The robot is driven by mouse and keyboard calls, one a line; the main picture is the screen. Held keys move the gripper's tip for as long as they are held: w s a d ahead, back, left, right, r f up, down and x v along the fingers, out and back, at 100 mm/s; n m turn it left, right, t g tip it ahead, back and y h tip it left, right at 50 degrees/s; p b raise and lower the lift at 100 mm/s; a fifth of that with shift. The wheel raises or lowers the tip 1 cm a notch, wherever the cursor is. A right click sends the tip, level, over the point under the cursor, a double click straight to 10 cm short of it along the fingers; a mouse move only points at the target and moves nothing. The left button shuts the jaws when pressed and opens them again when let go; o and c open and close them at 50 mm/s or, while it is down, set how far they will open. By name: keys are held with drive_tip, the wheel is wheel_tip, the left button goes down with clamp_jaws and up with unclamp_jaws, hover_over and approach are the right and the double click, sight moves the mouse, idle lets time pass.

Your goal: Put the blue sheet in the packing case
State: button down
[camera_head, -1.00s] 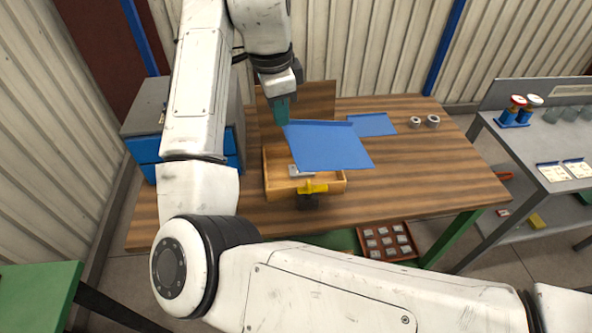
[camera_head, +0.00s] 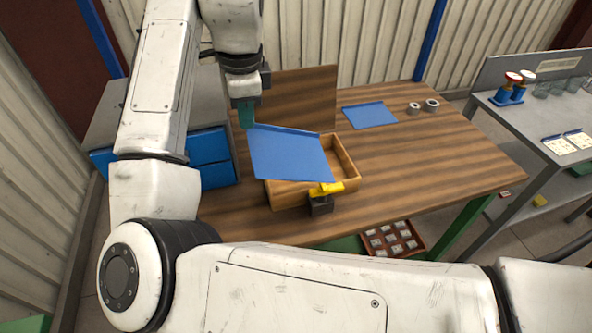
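My gripper (camera_head: 246,113), with teal fingers, is shut on the far left corner of a blue sheet (camera_head: 288,155). The sheet hangs out from the fingers, slightly tilted, and looks to be above an open wooden box (camera_head: 288,196), which appears to be the packing case. The sheet hides most of the box's inside; part of its right side shows. I cannot tell the exact height of the sheet over the rim. A second blue sheet (camera_head: 369,115) lies flat on the table, behind and right of the box.
The box stands on a wooden table (camera_head: 430,150) with a yellow-and-black clamp (camera_head: 322,196) at its front. An upright brown board (camera_head: 300,98) is behind it. Blue drawers (camera_head: 210,148) stand left. Two grey rings (camera_head: 423,105) lie at the back right. The table's right part is clear.

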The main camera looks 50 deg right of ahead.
drive_tip(key=w+d+f, duration=0.2)
drive_tip(key=d+f, duration=0.4)
drive_tip(key=w+d+f+p, duration=0.1)
drive_tip(key=w+d+f, duration=0.2)
drive_tip(key=d+f, duration=0.3)
drive_tip(key=shift+w+d+f, duration=0.35)
drive_tip(key=shift+f, duration=0.15)
drive_tip(key=shift+f, duration=0.55)
drive_tip(key=c, duration=1.8)
unclamp_jaws()
drive_tip(key=o, duration=0.4)
drive_tip(key=r, duration=0.4)
drive_tip(key=s+r, duration=0.1)
drive_tip(key=r, duration=0.8)
drive_tip(key=shift+s+a, duration=0.3)
